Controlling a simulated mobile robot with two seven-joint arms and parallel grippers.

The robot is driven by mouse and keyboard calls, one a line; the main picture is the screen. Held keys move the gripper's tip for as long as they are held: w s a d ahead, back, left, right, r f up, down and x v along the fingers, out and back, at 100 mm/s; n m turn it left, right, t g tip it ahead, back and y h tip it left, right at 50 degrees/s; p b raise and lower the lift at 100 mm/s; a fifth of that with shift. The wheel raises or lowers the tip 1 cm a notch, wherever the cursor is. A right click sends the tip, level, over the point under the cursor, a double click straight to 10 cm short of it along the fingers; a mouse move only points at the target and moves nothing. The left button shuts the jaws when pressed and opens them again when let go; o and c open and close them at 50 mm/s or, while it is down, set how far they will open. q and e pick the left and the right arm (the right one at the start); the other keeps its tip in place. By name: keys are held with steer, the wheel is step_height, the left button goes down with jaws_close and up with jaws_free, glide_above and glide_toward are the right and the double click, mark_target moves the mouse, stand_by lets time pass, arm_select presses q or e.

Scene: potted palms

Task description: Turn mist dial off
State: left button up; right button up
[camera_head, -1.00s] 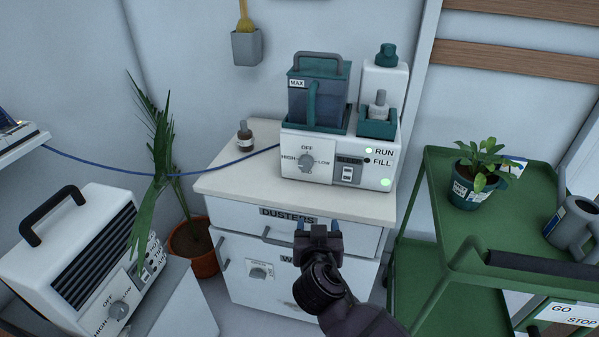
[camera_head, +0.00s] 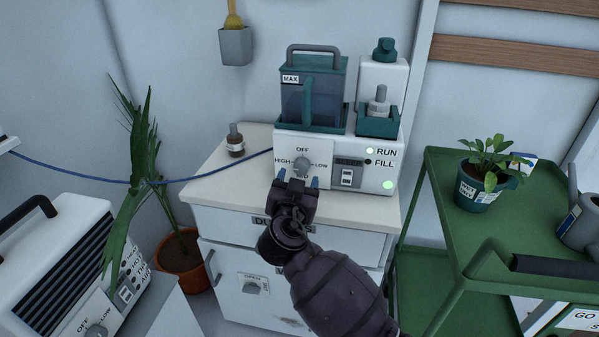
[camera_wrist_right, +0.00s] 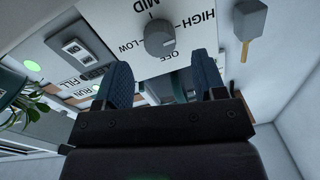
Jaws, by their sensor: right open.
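The mist dial (camera_head: 302,164) is a grey round knob on the front of the white mister unit (camera_head: 362,188), among the labels OFF, HIGH and LOW. In the right wrist view the dial (camera_wrist_right: 160,40) appears upside down, with MID also readable; I cannot tell for sure where its pointer stands. My right gripper (camera_head: 298,182) is open and empty, just in front of and below the dial. Its two blue fingers (camera_wrist_right: 162,74) show apart in the wrist view, with the dial beyond the gap between them. My left gripper is out of view.
A green cart (camera_head: 440,200) stands at right.

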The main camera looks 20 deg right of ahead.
mark_target(301, 169)
steer(key=shift+x, duration=2.05)
steer(key=c, duration=0.9)
